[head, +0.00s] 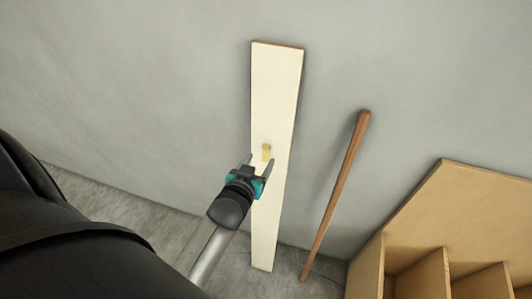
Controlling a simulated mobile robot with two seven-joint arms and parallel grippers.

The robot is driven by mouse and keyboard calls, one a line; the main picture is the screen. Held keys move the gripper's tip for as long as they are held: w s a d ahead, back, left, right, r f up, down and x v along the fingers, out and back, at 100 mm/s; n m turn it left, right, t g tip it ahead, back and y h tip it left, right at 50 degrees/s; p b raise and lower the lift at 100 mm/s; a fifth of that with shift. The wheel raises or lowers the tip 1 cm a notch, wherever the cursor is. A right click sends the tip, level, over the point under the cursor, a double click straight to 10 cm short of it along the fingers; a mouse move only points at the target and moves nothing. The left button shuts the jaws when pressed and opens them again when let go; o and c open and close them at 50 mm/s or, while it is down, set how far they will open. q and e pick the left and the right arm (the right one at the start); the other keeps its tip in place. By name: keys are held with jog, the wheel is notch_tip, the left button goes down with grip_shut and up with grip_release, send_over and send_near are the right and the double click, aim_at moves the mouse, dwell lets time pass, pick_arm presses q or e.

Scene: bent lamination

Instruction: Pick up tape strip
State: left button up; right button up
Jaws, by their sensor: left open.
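A small yellowish tape strip (267,152) shows on the front face of a long cream board (277,85) that leans upright against the grey wall. My left gripper (258,162) is in front of the board, with its two fingers spread apart to either side of the strip's lower end in the picture. The gripper is open. I cannot tell how far the fingertips are from the strip or whether they touch the board. The gripper body hides part of the lower board. My right gripper is not in view.
A brown wooden stick (340,190) leans on the wall to the right of the board. A wooden shelf unit with compartments (450,215) stands at the lower right. Grey floor (130,205) runs along the wall. The wall left of the board is clear.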

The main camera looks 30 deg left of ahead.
aim_at(265, 149)
pick_arm(q)
jog(key=shift+a+r+b+x, duration=0.15)
jog(key=shift+b+x, duration=0.05)
jog(key=shift+x, duration=1.2)
jog(key=shift+a+r+b+x, duration=0.15)
jog(key=shift+b+x, duration=0.05)
jog(key=shift+x, duration=1.25)
grip_shut()
